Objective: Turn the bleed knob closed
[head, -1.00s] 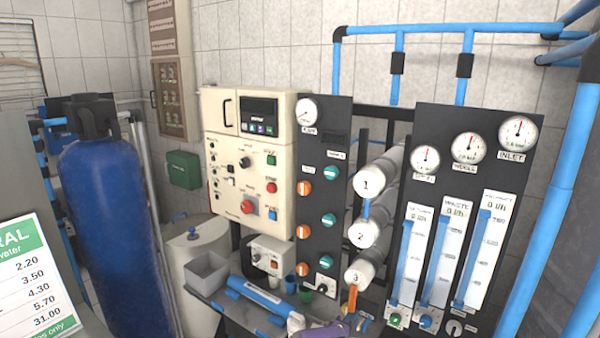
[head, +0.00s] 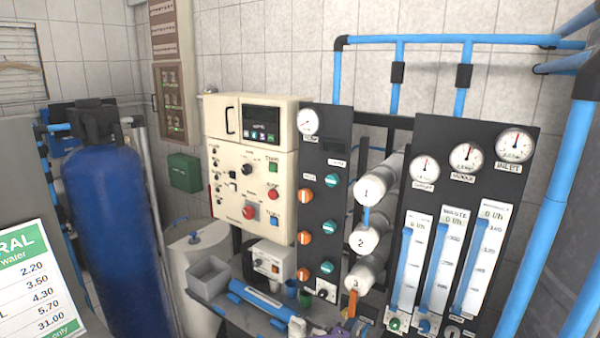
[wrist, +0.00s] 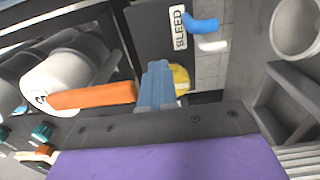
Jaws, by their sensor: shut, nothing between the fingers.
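The yellow bleed knob (wrist: 181,78) shows in the wrist view, partly hidden behind my fingers. The dark panel above it carries a white BLEED label (wrist: 180,27). My gripper (wrist: 156,72) is shut and empty, its blue-grey fingers pressed together. The fingertips overlap the left side of the knob in the picture; I cannot tell whether they touch it.
An orange pipe (wrist: 95,95) lies close to the left of my fingers, at a white cylinder marked 3 (head: 362,280). A short blue pipe (wrist: 200,24) is beyond the label.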

